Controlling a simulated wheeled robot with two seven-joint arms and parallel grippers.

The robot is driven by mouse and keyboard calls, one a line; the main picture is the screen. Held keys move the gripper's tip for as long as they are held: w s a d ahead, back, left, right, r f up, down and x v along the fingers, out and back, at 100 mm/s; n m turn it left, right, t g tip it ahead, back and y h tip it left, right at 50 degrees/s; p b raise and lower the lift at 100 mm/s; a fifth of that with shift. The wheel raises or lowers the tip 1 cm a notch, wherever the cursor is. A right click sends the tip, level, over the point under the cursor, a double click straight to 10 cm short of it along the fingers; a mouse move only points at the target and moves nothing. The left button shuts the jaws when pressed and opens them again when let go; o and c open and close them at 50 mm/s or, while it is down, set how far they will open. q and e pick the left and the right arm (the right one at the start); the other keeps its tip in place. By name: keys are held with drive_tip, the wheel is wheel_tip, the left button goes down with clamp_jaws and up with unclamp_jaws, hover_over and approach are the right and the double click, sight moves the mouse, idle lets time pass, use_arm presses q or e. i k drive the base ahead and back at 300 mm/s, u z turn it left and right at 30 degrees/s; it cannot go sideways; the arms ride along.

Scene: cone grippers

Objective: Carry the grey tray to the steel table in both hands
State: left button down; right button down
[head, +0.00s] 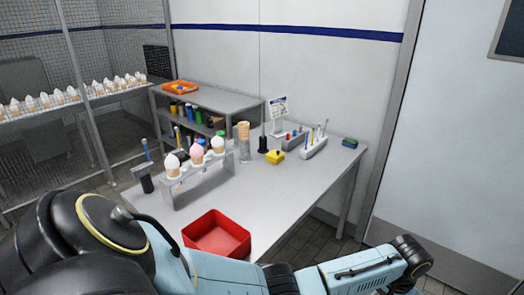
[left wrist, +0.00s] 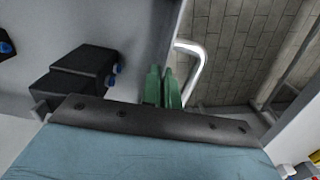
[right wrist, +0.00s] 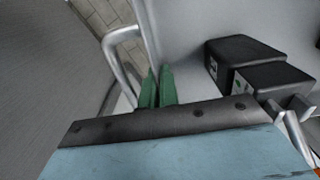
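The grey tray shows only in the wrist views, in part. Its bare floor (left wrist: 130,25) shows in the left wrist view and again in the right wrist view (right wrist: 185,25). It bears black boxes (left wrist: 85,68), also in the right wrist view (right wrist: 255,68). My left gripper (left wrist: 163,75) has its green fingers close together at the tray's edge beside a steel handle. My right gripper (right wrist: 157,75) is likewise at the opposite edge beside the other handle. Both look shut on the tray; the contact is partly hidden. The steel table (head: 305,185) stands ahead in the head view.
The table's right front is bare. A shelf (head: 215,98) and cone-laden bench (head: 60,110) stand left.

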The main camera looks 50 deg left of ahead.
sight(257, 199)
drive_tip(key=u, duration=0.7)
drive_tip(key=i, duration=2.45)
drive_tip(key=u, duration=2.85)
